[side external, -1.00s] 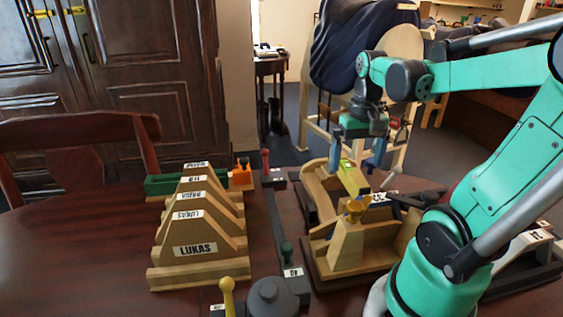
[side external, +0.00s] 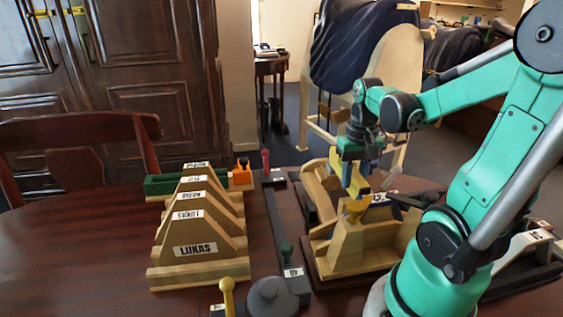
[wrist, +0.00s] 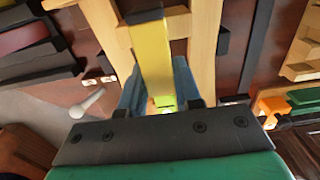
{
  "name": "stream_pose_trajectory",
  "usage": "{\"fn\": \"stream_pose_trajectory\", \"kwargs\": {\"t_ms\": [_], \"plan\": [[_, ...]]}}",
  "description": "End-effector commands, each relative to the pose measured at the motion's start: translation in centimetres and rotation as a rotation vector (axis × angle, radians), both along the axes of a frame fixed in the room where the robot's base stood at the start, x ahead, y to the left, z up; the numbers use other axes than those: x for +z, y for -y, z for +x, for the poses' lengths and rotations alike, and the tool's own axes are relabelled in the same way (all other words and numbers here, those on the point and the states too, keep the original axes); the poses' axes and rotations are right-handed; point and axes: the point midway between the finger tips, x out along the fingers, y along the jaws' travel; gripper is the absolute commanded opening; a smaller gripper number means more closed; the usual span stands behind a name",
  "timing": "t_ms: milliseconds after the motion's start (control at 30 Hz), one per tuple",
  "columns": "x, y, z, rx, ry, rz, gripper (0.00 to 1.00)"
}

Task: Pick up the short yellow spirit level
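The short yellow spirit level (side external: 337,161) is at my gripper (side external: 360,170), over the wooden cradle at the right of the table. In the wrist view the level (wrist: 152,58) runs away from my gripper (wrist: 158,95), between its two blue fingers. Its far end is dark and a yellow-green patch shows near the fingers. The fingers lie close against both sides of the level and look shut on it. The lower part of the level is partly hidden in the side view, so I cannot tell whether it still touches the cradle.
Wooden templates labelled LUKAS (side external: 195,250) stand to the left, with a green tray (side external: 172,183) behind. A dark rail with handled tools lies between. The table's left is clear.

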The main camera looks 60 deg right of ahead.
Motion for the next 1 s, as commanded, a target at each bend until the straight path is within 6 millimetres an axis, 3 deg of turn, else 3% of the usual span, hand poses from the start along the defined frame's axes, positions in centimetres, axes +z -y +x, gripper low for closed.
{"fn": "stream_pose_trajectory", "kwargs": {"t_ms": [33, 100, 467, 1000], "plan": [[0.0, 0.0, 0.0, 0.0, 0.0, 0.0, 0.12], [0.0, 0.0, 0.0, 0.0, 0.0, 0.0, 0.0], [0.1, 0.0, 0.0, 0.0, 0.0, 0.0, 0.0], [2.9, 0.0, 0.0, 0.0, 0.0, 0.0, 0.0]]}}
